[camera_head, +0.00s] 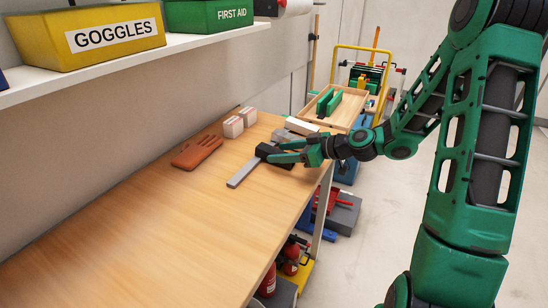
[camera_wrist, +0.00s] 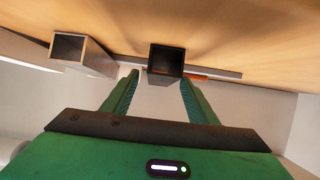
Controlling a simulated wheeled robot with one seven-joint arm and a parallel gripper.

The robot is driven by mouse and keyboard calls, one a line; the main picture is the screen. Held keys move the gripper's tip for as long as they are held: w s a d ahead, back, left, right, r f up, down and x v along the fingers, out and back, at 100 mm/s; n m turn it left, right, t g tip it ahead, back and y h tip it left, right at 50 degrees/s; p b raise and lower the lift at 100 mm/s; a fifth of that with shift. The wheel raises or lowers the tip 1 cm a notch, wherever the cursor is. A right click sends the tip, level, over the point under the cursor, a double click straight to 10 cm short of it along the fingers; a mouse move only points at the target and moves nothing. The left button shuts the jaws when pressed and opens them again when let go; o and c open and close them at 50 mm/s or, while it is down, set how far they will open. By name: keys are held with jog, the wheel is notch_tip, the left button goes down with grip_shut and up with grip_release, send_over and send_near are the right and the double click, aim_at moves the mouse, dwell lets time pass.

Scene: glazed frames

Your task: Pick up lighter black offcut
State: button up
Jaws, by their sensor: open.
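A black offcut (camera_head: 266,149), a square hollow tube, lies on the wooden bench near its right edge. In the wrist view its dark open end (camera_wrist: 166,60) faces me, just ahead of and between my fingertips. My gripper (camera_head: 282,151) has green fingers and is open, reaching in from the right at the offcut. In the wrist view a gap shows beside the fingers (camera_wrist: 158,82). I cannot tell whether either finger touches the offcut. Part of the offcut is hidden by the fingers in the head view. Only one black offcut is clearly distinguishable.
A flat grey bar (camera_head: 243,173) lies beside the black offcut. A grey hollow tube (camera_wrist: 70,46) is left of it in the wrist view. A brown glove (camera_head: 197,152) and small white boxes (camera_head: 233,127) lie farther left. The near bench is clear. A shelf (camera_head: 130,61) overhangs.

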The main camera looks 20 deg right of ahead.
aim_at(263, 150)
jog(key=x, duration=0.3)
jog(key=c, duration=1.2)
jog(key=shift+r, duration=0.15)
